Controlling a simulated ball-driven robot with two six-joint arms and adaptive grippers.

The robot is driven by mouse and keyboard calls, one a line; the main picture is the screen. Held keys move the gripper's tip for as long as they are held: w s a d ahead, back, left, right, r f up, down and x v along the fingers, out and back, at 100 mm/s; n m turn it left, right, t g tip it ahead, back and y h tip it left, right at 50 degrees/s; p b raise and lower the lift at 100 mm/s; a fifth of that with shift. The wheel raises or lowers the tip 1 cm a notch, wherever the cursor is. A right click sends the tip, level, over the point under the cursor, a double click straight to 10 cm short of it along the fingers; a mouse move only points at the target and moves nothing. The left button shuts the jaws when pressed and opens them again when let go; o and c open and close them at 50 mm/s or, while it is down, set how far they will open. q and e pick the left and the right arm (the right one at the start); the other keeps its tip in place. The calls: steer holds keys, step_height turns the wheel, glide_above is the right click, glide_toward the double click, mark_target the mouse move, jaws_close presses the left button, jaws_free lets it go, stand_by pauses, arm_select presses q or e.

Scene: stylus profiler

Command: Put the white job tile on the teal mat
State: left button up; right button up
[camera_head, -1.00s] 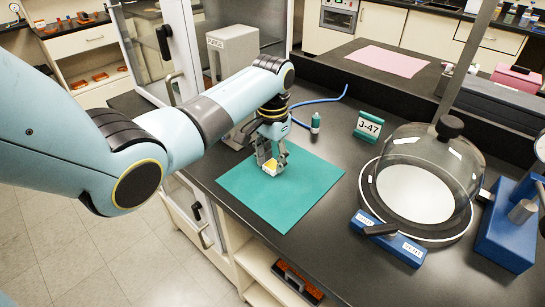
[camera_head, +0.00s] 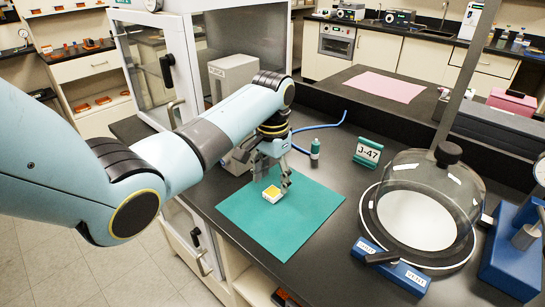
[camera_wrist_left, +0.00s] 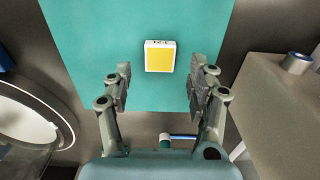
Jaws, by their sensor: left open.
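The white job tile (camera_head: 271,194) with a yellow top lies on the teal mat (camera_head: 295,225), near the mat's back left part. My left gripper (camera_head: 272,178) is just above and behind the tile, its fingers apart. In the left wrist view the tile (camera_wrist_left: 160,56) lies flat on the mat (camera_wrist_left: 90,40), beyond the fingertips of the open left gripper (camera_wrist_left: 160,82). Nothing is between the fingers. My right gripper is in neither view.
A glass bell jar (camera_head: 425,190) on a round base stands right of the mat, with a blue valve block (camera_head: 390,267) in front. A J-47 sign (camera_head: 368,152) and a small green bottle (camera_head: 315,148) stand behind the mat. A grey box (camera_head: 232,75) stands at the back left.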

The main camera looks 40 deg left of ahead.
mark_target(272, 192)
arm_select(q)
step_height(272, 192, up, 10)
steer(key=shift+f+b, duration=0.2)
steer(key=shift+b, duration=0.1)
stand_by(0.3)
